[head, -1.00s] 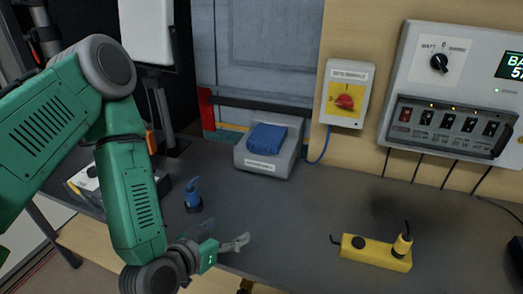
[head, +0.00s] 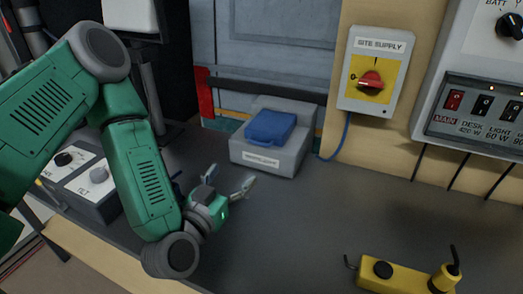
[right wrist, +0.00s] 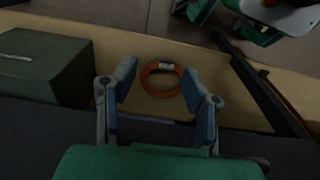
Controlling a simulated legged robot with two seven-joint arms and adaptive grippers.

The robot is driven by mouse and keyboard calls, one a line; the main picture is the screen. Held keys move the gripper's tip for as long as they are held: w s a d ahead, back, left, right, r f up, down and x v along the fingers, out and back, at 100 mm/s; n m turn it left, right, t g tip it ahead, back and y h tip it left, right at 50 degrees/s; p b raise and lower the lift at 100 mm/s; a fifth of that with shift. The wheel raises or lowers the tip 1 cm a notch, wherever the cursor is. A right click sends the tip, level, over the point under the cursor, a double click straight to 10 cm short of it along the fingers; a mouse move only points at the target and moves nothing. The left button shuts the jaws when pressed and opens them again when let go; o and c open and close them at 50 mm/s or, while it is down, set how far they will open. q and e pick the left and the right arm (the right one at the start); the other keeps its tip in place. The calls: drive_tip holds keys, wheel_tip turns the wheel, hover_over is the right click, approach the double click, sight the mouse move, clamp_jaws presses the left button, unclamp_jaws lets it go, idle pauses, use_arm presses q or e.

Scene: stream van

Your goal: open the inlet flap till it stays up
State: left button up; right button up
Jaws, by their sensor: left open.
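The inlet is a grey box (head: 261,160) with a white label on its front, standing on the dark counter against the back wall. Its blue flap (head: 270,128) lies closed on the sloping face. My left gripper (head: 231,179) is open and empty, with its fingers pointing toward the inlet. It is in front and to the left of the box, apart from the flap. My right gripper (right wrist: 160,85) shows only in the right wrist view, its two fingers spread with nothing held between them.
A site supply switch (head: 369,82) with a red knob is on the wall, right of the inlet. A yellow device (head: 405,278) lies at front right. A control box (head: 84,185) stands left. An orange ring (right wrist: 148,86) and dark green box (right wrist: 40,68) show below.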

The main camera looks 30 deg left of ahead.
use_arm(q)
approach(259, 145)
drive_tip(key=w, duration=0.6)
drive_tip(key=w+a, duration=0.1)
drive_tip(key=w, duration=0.2)
drive_tip(key=shift+w, duration=0.25)
drive_tip(key=shift+w+d, duration=0.1)
drive_tip(key=shift+w, duration=0.15)
drive_tip(key=shift+d, duration=0.1)
